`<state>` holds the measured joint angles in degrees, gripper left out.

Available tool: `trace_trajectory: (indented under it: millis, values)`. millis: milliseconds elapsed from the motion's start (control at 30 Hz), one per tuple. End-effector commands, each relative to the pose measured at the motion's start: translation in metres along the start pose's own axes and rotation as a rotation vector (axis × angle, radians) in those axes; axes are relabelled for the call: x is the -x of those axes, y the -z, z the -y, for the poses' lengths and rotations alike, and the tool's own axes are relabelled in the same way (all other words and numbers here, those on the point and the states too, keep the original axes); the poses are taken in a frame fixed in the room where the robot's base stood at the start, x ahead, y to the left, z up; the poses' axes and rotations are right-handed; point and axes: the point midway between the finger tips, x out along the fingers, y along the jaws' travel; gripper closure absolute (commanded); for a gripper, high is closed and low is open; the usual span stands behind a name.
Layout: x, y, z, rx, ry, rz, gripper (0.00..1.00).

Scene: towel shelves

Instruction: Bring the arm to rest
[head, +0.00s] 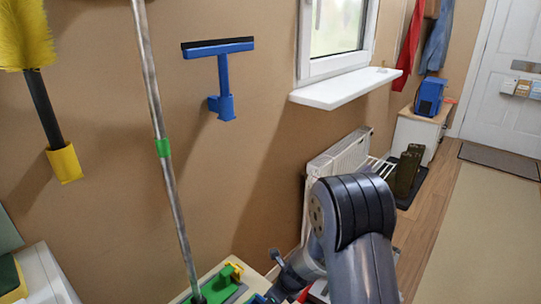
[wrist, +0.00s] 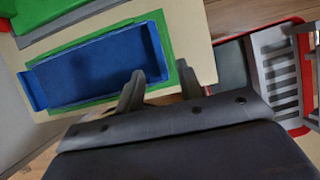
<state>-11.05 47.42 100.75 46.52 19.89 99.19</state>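My gripper (wrist: 160,70) shows at the lower middle of the wrist view. Its two dark fingers are apart, with a gap between them and nothing visibly held. Beyond the fingertips is a blue tray (wrist: 95,72) within a green border, on a pale tabletop (wrist: 198,45). The fingers overlap the tray's near right corner in the picture; I cannot tell whether they touch it. In the head view my grey arm reaches down at the lower middle, and its end is partly cut off by the bottom edge.
A long-handled pole (head: 160,125) stands left of my arm. A blue squeegee (head: 224,80) and a yellow duster (head: 25,35) hang on the wall. A white radiator (head: 340,155) is behind my arm. A red-edged grey rack (wrist: 275,75) lies right of the tabletop. Floor at right is open.

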Motion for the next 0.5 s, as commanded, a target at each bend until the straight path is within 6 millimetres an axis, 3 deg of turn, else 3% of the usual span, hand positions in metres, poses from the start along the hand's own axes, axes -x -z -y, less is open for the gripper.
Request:
trace_trajectory:
  millis: [100, 300, 400, 500]
  values:
    - [-0.028, 0.002, -0.001, 0.002, -0.001, -0.001, 0.65]
    - [-0.054, 0.001, 0.0, 0.002, -0.001, -0.001, 0.65]
    - [-0.06, 0.0, -0.001, 0.001, 0.0, 0.0, 0.65]
    - [-0.053, -0.002, 0.0, 0.001, 0.0, 0.001, 0.65]
